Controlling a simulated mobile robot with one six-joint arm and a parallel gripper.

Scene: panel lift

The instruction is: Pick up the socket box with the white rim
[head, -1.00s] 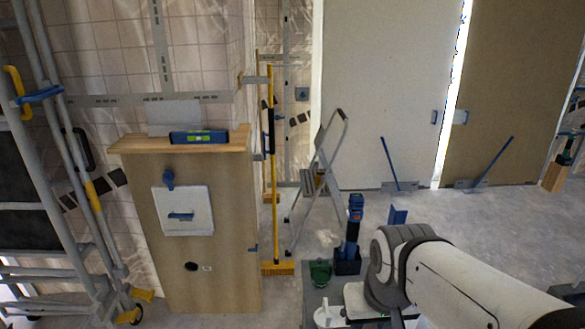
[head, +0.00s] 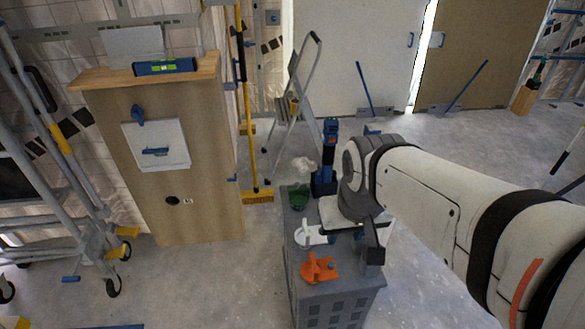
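A small white piece (head: 312,234), with a round part at its left, lies on top of a grey cabinet (head: 338,287). It looks like the one with the white rim, but it is too small to be sure it is a socket box. A green round piece (head: 298,196) lies behind it and an orange piece (head: 318,268) in front of it. My gripper (head: 372,243) shows as dark parts over the cabinet's right side, to the right of the white piece and apart from it. Its fingers are partly hidden by my arm, so I cannot tell whether it is open.
A blue and black tool (head: 326,160) stands upright at the cabinet's back. A wooden panel (head: 200,150) with a blue level (head: 166,67) on its ledge stands left. A stepladder (head: 297,95) and yellow broom (head: 257,196) are behind. Bare floor lies between panel and cabinet.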

